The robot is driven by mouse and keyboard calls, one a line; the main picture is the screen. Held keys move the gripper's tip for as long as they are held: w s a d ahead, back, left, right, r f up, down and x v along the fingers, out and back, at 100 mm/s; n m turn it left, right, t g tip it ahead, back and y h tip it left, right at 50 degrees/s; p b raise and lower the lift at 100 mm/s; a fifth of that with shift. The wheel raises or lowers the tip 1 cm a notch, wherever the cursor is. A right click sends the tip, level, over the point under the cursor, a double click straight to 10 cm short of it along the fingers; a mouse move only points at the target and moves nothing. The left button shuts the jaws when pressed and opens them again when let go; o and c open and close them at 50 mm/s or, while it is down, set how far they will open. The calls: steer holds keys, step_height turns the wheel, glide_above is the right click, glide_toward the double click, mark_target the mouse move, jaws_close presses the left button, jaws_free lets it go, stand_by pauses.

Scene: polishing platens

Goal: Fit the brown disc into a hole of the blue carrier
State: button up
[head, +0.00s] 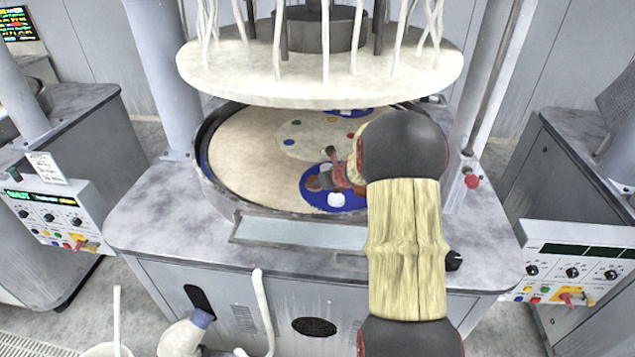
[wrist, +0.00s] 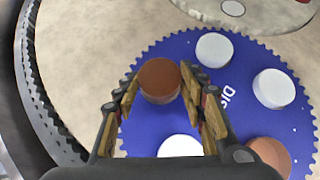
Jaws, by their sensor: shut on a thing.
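The blue carrier (wrist: 245,120), toothed around its edge, lies flat on the beige platen; it also shows in the head view (head: 313,199). My gripper (wrist: 160,84) is shut on a brown disc (wrist: 158,76), one finger on each side. The held disc is over the carrier's upper-left part in the wrist view. I cannot tell whether it is above the surface or partly in a hole. White discs (wrist: 214,48) (wrist: 273,88) (wrist: 180,146) sit in the carrier. Another brown disc (wrist: 270,154) sits at its lower right. In the head view my arm partly covers the carrier.
The beige platen (head: 240,160) has free room to the left of the carrier. The round upper plate (head: 320,75) hangs above the platen. A dark toothed rim (wrist: 42,105) borders the platen.

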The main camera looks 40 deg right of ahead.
steer(key=shift+s+a+f, duration=0.15)
steer(key=shift+s+f, duration=0.05)
steer(key=shift+f, duration=0.35)
steer(key=o, duration=1.2)
steer(key=shift+f, duration=0.25)
steer(key=shift+o, duration=0.2)
steer(key=shift+s, duration=0.1)
steer(key=v, duration=1.2)
steer(key=shift+w+r, duration=0.25)
steer(key=shift+r, duration=0.25)
